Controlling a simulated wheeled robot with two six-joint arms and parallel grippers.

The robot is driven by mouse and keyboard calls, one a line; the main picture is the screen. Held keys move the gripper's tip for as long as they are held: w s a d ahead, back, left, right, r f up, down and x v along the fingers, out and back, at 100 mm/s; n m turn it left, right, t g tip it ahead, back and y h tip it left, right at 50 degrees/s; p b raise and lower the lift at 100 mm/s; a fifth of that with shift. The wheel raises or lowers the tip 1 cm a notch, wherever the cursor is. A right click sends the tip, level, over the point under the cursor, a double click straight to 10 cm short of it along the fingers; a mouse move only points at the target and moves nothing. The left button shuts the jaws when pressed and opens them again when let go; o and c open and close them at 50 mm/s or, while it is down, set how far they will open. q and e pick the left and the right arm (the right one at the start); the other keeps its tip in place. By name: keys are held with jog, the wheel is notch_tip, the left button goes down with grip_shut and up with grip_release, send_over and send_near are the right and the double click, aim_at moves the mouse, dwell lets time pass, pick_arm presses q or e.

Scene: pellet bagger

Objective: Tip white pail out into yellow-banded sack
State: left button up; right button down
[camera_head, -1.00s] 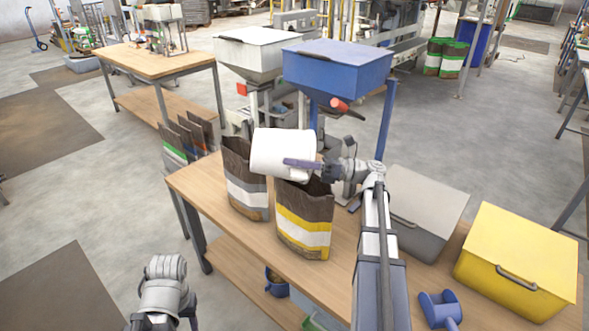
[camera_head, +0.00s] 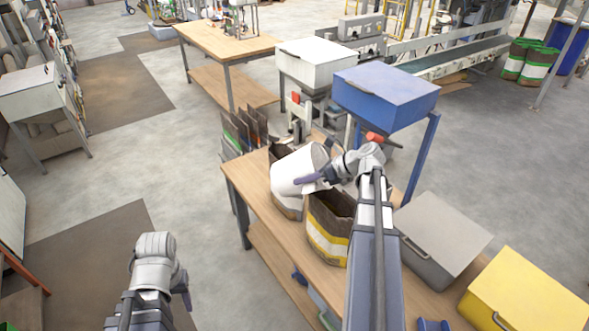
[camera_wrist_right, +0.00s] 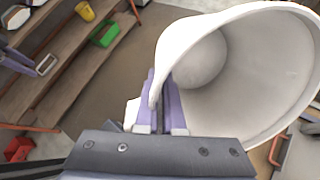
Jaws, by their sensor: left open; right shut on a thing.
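The white pail (camera_head: 294,172) is held up in the air by my right gripper (camera_head: 318,179), tilted on its side. It hangs in front of the grey-banded sack (camera_head: 288,207) in the head view, up and left of the open yellow-banded sack (camera_head: 328,228), which stands upright on the bench. In the right wrist view, the purple fingers (camera_wrist_right: 165,105) are shut on the wall at the rim of the pail (camera_wrist_right: 270,75). Its inside shows smooth and pale, with no pellets seen. My left gripper (camera_head: 181,284) is low at the left, open and empty, away from the bench.
The wooden bench (camera_head: 262,228) also bears a grey lidded bin (camera_head: 445,235) and a yellow lidded bin (camera_head: 525,295) at the right. A blue hopper (camera_head: 388,95) and a white hopper (camera_head: 315,62) stand behind. Dark folded sacks (camera_head: 240,130) stand at the bench's far-left end.

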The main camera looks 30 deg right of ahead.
aim_at(282, 188)
jog(key=shift+r+g+h, duration=0.1)
jog(key=shift+g+h, duration=0.2)
jog(key=shift+w+a+r+p, duration=0.1)
jog(key=shift+a+r+p, duration=0.05)
jog(key=shift+p, duration=0.45)
jog(key=w+a+g+h+p, duration=0.1)
jog(key=p, duration=0.1)
jog(key=a+g+h+p, duration=0.1)
jog(key=h+p, duration=0.1)
jog(key=p, duration=0.1)
jog(key=shift+w+r, duration=0.35)
jog(key=shift+r, duration=0.05)
jog(key=shift+w+a+f+n+g+h+p, duration=0.3)
jog(key=shift+w+a+f+g+h+p, duration=0.3)
jog(key=shift+a+f+g+h, duration=0.4)
jog(key=shift+w+a+f+g+h, duration=0.2)
jog(key=shift+w+f+g+h, duration=0.1)
jog(key=shift+g+h, duration=0.15)
jog(key=shift+w+a+f+g+h, duration=0.15)
jog(key=shift+a+f+g+h, duration=0.15)
jog(key=shift+h, duration=0.25)
jog(key=shift+d, duration=0.1)
